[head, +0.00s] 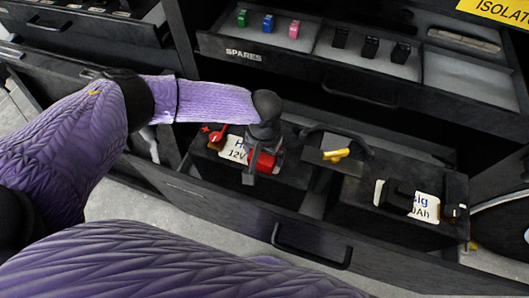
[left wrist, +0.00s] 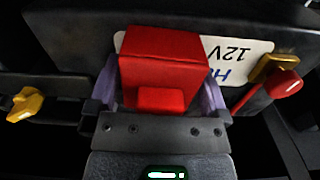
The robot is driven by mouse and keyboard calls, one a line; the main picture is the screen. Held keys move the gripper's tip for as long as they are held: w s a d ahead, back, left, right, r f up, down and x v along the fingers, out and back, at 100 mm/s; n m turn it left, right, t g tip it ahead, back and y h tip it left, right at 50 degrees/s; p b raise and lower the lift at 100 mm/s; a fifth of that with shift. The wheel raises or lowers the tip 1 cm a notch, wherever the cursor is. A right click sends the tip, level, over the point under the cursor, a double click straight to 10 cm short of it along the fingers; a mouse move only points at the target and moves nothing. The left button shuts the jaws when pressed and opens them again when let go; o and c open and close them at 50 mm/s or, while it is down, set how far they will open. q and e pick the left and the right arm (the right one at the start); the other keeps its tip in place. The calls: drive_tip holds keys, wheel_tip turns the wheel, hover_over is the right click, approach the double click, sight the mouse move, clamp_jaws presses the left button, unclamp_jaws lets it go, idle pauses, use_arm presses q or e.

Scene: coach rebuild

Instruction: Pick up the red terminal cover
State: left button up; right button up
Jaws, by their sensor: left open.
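The red terminal cover (head: 262,161) is a small block on top of the left dark battery (head: 285,185) in the open drawer. It also shows in the left wrist view (left wrist: 163,58), large and close. My left gripper (head: 256,165) comes down over it from above. In the left wrist view its purple fingers (left wrist: 160,85) stand on either side of the cover, open around it. I cannot tell whether either finger touches it. The gripper hides part of the cover in the head view. My right gripper is not in view.
A red-ended lead (head: 217,135) lies left of the cover. A yellow part (head: 336,154) sits between the two batteries; the right battery (head: 395,205) carries black parts. A spares drawer (head: 290,60) with coloured pieces projects behind. The lower drawer's handle (head: 310,250) is in front.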

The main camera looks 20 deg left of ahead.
use_arm(q)
drive_tip(key=c, duration=0.9)
drive_tip(key=shift+c, duration=0.3)
